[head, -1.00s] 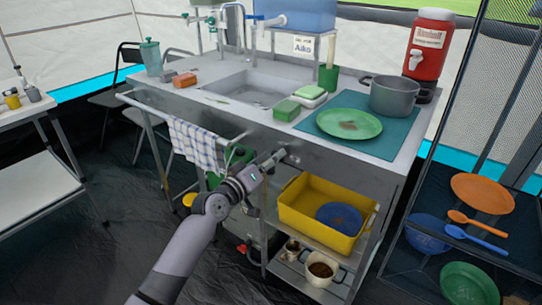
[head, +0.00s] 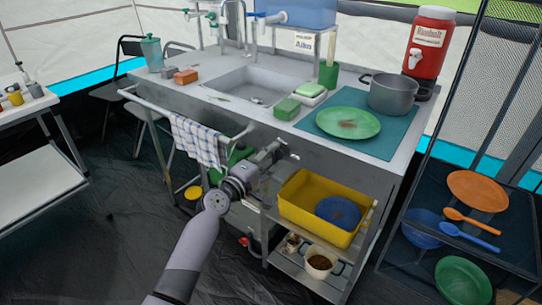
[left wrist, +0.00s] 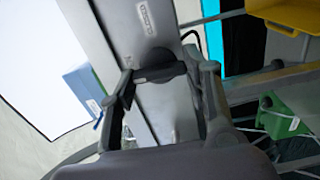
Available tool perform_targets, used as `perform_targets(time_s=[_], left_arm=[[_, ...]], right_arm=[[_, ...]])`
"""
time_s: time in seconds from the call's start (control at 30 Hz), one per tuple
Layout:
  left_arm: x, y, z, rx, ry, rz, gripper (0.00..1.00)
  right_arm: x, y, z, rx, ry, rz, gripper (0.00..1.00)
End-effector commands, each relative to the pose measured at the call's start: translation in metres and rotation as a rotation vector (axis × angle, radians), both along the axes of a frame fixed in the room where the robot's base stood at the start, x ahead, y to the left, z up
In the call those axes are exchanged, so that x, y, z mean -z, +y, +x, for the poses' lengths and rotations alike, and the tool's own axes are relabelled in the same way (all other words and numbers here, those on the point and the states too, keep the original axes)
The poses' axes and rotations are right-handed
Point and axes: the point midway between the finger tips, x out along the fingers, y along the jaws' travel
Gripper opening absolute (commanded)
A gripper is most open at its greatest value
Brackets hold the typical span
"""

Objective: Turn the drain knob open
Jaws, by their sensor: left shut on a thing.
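The drain knob (left wrist: 160,66) is a dark round knob with a raised grip bar, on the grey front panel (left wrist: 160,110) of the sink unit. In the left wrist view my left gripper (left wrist: 168,74) has a finger on each side of the knob's bar and is shut on it. In the head view my left gripper (head: 279,151) is at the unit's front panel (head: 318,157), below the counter edge, and largely hides the knob. The sink basin (head: 252,88) is above it. My right gripper is not in view.
A checked towel (head: 198,142) hangs on the rail left of my arm. A yellow tub (head: 300,206) with a blue bowl sits on the shelf below right. A green plate (head: 348,122) and pot (head: 392,94) stand on the counter.

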Motion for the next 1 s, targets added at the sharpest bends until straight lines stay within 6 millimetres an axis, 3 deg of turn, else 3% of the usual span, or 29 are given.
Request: perform_targets(time_s=[0.67, 0.7, 1.0], left_arm=[[0.0004, 0.0006, 0.0002, -0.001, 0.038, -0.053, 0.17], [0.0004, 0.0006, 0.0002, -0.001, 0.038, -0.053, 0.46], [0.0004, 0.0002, 0.0000, -0.001, 0.037, -0.051, 0.65]], right_arm=[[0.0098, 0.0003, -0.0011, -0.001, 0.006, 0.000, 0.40], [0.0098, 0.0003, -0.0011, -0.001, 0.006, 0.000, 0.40], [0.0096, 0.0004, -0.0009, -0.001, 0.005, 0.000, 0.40]])
